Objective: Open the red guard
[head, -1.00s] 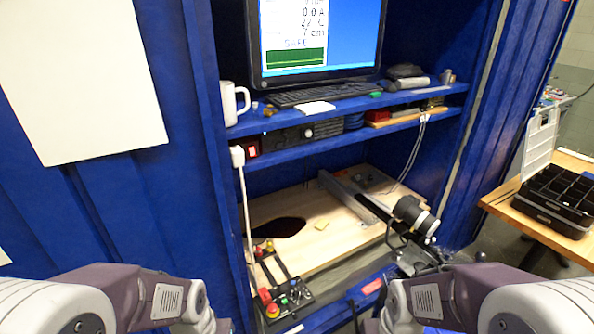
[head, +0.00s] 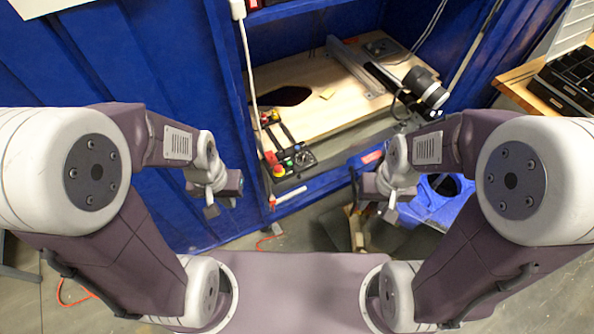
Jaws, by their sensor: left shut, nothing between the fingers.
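A black control box (head: 300,160) with small red, yellow and green controls sits on the lower shelf's front edge. A red part (head: 270,157) shows on its left side, with a red button (head: 278,170) just in front. Which of these is the red guard, and whether it is open, is too small to tell. My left gripper (head: 226,200) is shut and empty, left of the box and apart from it. My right gripper (head: 375,208) hangs to the right of the box, apart from it; its fingers are too small to read.
A wooden board (head: 325,112) with a dark hole (head: 280,96) lies behind the box. A black cylindrical device (head: 425,88) stands at its right. The blue cabinet wall (head: 150,70) is on the left. A blue object (head: 440,200) lies right of my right gripper.

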